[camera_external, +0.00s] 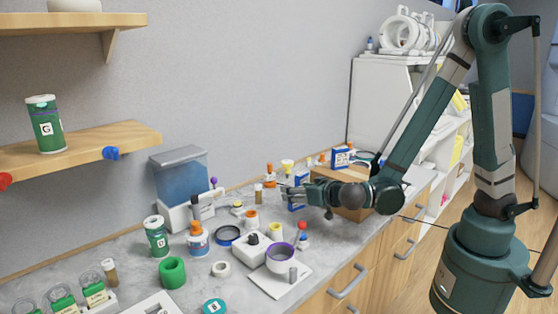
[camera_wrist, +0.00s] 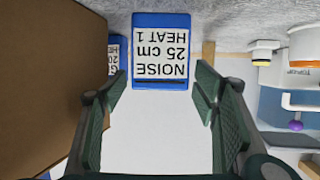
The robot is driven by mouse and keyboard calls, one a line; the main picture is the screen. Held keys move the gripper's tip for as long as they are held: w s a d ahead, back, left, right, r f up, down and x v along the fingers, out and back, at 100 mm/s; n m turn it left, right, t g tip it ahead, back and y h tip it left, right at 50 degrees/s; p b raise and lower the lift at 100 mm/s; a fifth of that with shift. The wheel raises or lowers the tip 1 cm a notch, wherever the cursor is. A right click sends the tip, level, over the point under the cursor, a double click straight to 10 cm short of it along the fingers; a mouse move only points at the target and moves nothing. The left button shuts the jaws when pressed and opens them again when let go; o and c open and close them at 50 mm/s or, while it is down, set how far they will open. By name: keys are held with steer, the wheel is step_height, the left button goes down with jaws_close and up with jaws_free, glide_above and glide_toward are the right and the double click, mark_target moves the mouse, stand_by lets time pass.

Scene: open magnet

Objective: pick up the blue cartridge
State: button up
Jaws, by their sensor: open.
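A blue cartridge (camera_wrist: 139,20) with a white label reading NOISE 25 cm HEAT 1, upside down, shows at top centre in the wrist view. In the external view a blue cartridge (camera_external: 297,181) shows at my gripper, partly hidden by it. My gripper (camera_wrist: 162,76) is open, with one finger on each side of the view and the cartridge beyond and between the tips. I cannot tell whether a finger touches it. In the external view my gripper (camera_external: 287,193) is low over the counter, left of the cardboard box.
A brown cardboard box (camera_wrist: 45,70) stands close at left. A second blue labelled block (camera_wrist: 115,42) shows partly behind it. An orange-and-white container (camera_wrist: 304,45) is at right. The counter (camera_external: 125,245) is crowded with jars, rings and a blue tank (camera_external: 182,178).

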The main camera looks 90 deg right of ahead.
steer(key=c, duration=1)
steer(key=shift+r, duration=0.1)
steer(key=shift+r+p, duration=1.25)
steer(key=shift+r, duration=3.7)
